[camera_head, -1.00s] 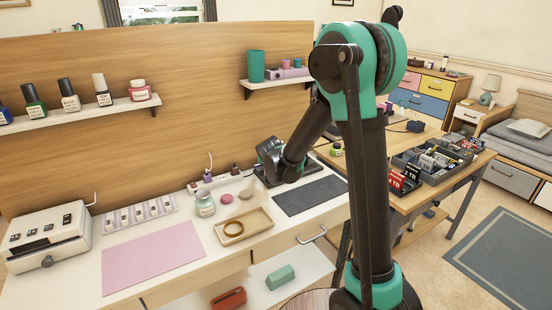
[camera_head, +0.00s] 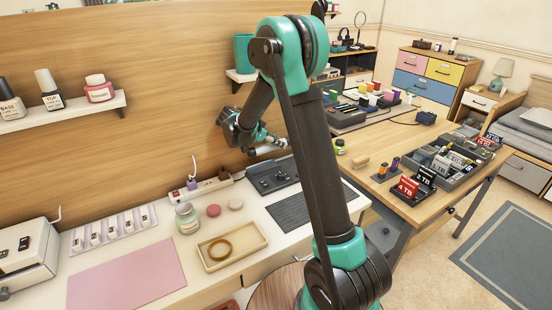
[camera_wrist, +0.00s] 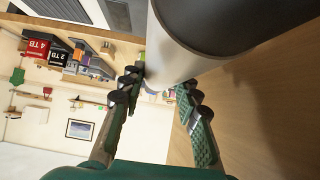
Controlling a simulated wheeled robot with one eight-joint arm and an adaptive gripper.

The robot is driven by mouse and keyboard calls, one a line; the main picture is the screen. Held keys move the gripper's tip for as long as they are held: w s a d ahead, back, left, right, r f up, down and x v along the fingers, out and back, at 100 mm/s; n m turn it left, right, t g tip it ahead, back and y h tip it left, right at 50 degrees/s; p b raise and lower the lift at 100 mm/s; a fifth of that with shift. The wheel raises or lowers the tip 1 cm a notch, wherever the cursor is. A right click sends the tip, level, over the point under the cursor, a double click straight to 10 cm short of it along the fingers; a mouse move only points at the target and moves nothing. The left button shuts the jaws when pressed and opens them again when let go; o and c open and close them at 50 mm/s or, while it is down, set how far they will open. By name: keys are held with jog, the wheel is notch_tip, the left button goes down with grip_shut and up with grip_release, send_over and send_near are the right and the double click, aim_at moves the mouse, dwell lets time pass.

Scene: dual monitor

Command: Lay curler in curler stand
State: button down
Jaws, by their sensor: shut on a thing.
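My gripper (camera_head: 262,137) is raised above the back of the white desk, in front of the wooden panel. It is shut on the curler (camera_head: 270,148), a grey and white cylinder held roughly level. In the wrist view the curler (camera_wrist: 225,25) is a large grey barrel across the top, between the fingertips of my gripper (camera_wrist: 158,88); its far end is out of frame. A low dark grey holder (camera_head: 272,178), which looks like the curler stand, sits on the desk below the curler and apart from it.
A black ridged mat (camera_head: 303,206), a wooden tray (camera_head: 262,238) with a ring, a jar (camera_head: 187,218) and a power strip (camera_head: 215,186) lie near the stand. A wall shelf (camera_head: 240,76) is behind my arm. The right-hand table (camera_head: 400,150) is crowded.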

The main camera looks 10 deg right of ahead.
jog(key=shift+f, duration=3.8)
jog(key=c, duration=1.1)
grip_release()
